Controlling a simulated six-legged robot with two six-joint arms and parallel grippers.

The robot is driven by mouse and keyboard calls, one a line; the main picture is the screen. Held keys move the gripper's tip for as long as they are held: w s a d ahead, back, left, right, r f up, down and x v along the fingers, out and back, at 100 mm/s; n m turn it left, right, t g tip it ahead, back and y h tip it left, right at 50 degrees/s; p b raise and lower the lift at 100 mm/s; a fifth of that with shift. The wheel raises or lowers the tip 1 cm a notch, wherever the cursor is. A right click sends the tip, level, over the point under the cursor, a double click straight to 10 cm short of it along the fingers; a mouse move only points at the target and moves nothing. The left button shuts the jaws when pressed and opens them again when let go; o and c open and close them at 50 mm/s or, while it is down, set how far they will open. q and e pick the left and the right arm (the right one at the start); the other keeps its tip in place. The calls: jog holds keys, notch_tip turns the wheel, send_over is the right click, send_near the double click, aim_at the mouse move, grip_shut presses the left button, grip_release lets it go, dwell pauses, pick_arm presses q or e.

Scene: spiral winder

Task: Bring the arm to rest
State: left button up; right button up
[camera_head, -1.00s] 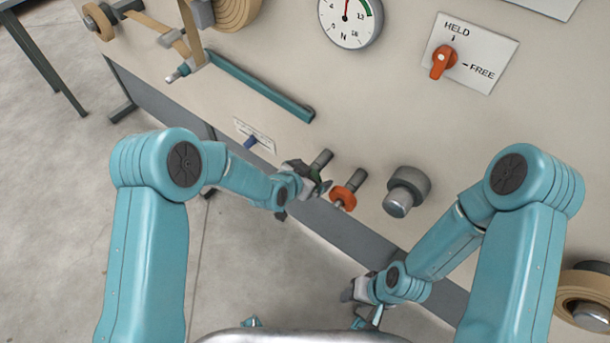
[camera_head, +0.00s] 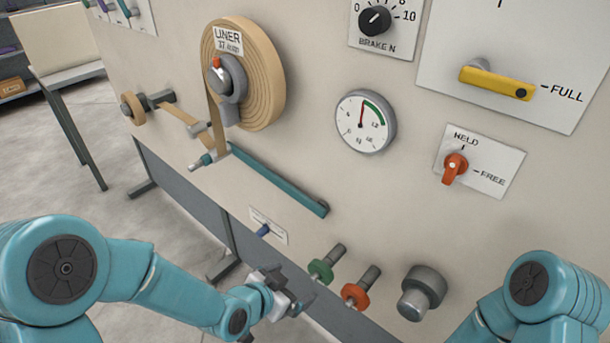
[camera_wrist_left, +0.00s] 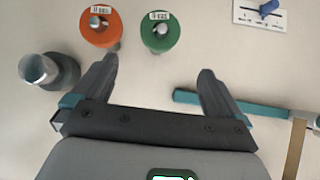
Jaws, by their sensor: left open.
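My left gripper (camera_head: 290,297) hangs in front of the panel's lower edge, below and left of the green knob (camera_head: 322,270). In the left wrist view its two fingers (camera_wrist_left: 157,68) are spread apart with nothing between them. The green knob (camera_wrist_left: 160,32) and the orange knob (camera_wrist_left: 100,27) show beyond the fingertips, apart from them. My right arm (camera_head: 535,300) comes in at the lower right of the head view. Its gripper is below the picture and hidden.
The orange knob (camera_head: 356,294) and a grey metal knob (camera_head: 422,292) sit right of the green one. A teal bar (camera_head: 275,182), a blue slider (camera_head: 263,230) and a tan liner roll (camera_head: 262,75) are on the panel.

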pick_arm(q)
jog(key=s+a+f+n+g+p, duration=0.2)
jog(key=s+f+n+g+p, duration=0.1)
jog(key=s, duration=0.6)
jog(key=s+a+f+n+g+y+p, duration=0.1)
jog(key=s+a+f+n+g+p, duration=0.2)
jog(key=s+f+n, duration=0.4)
jog(key=s+f+g+p, duration=0.1)
jog(key=s+f+g, duration=0.1)
jog(key=s, duration=0.1)
jog(key=shift+s+y, duration=0.15)
jog(key=shift+y, duration=0.15)
dwell(1.5)
